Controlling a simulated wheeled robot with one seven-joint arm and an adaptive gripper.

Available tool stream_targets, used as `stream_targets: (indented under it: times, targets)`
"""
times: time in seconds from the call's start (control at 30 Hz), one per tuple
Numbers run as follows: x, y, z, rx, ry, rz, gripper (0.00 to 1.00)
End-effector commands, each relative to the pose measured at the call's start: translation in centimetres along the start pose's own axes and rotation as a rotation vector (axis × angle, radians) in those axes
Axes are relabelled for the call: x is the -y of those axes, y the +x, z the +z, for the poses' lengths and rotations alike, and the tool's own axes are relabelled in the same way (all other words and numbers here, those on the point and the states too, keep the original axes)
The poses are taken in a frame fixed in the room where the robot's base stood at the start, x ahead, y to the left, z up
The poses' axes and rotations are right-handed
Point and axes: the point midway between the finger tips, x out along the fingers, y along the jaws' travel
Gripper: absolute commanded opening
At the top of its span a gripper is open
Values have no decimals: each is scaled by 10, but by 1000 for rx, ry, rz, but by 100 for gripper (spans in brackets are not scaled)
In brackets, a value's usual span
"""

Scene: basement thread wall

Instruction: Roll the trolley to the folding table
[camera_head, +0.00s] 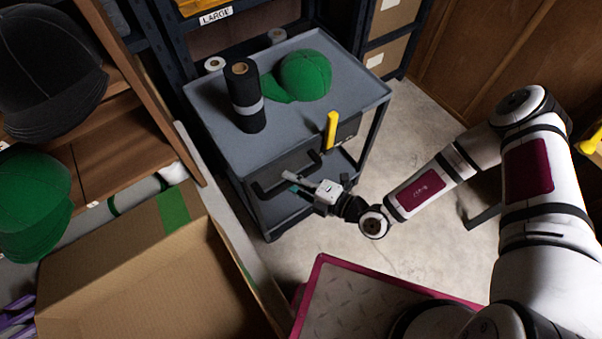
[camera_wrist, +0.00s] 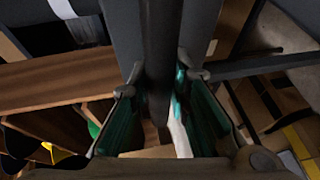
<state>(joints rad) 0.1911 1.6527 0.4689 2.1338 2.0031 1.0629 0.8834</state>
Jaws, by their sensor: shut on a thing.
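The trolley (camera_head: 215,115) is grey, with a top tray and a lower shelf, and stands upright on the floor in the middle of the head view. A black roll with a pale band (camera_head: 246,105) and a green cap (camera_head: 305,75) sit on its top. A black bar handle (camera_head: 268,190) sticks out from its near side. My gripper (camera_head: 298,185) is shut on this handle. In the wrist view the dark handle bar (camera_wrist: 160,70) runs between the teal-lined fingers. I cannot make out a folding table in either view.
An open cardboard box (camera_head: 150,275) is at the lower left, close to the trolley. A wooden shelf with caps (camera_head: 115,130) stands left, and dark racks (camera_head: 370,30) stand behind. Bare concrete floor (camera_head: 420,125) lies right of the trolley, before a wooden wall (camera_head: 490,50).

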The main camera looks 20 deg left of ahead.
Motion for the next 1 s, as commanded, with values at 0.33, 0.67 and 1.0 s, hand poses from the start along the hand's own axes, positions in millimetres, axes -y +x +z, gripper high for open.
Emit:
stream_targets:
  times: [0.33,0.67,1.0]
  targets:
    - [1,3,-9,-3,3,-3,0]
    - [1,3,-10,-6,3,-3,38]
    - [0,0,-7,0,1,-1,38]
